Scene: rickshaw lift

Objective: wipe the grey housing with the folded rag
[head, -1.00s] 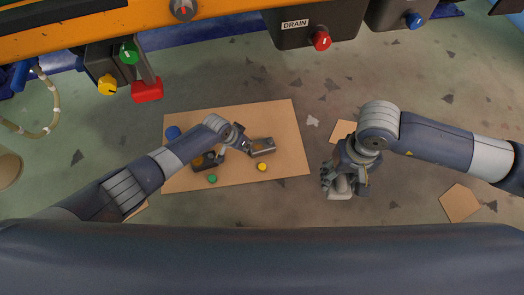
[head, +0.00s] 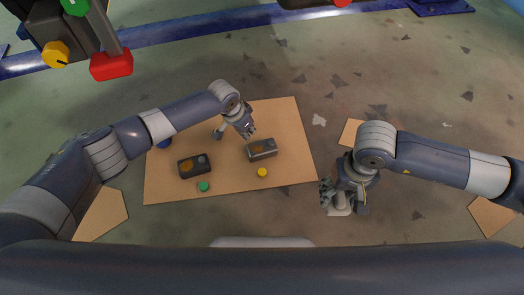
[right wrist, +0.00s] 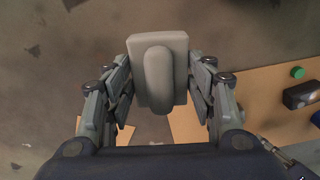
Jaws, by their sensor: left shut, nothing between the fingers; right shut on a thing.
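The grey housing (head: 262,149) lies on a brown board, with a brownish patch on its top. My left gripper (head: 249,131) is shut and empty just behind it, above the board; I cannot tell whether they touch. My right gripper (head: 341,201) is to the right of the board, shut on a pale grey pad with a rounded ridge (right wrist: 158,72), which seems to be the folded rag. The pad also shows low in the head view (head: 339,211), partly hidden by the fingers. In the right wrist view the fingers grip its sides.
A darker housing (head: 194,166) lies left on the board (head: 280,112). A green button (head: 204,186) and a yellow button (head: 262,172) lie near its front. A red block (head: 111,65) hangs at the upper left.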

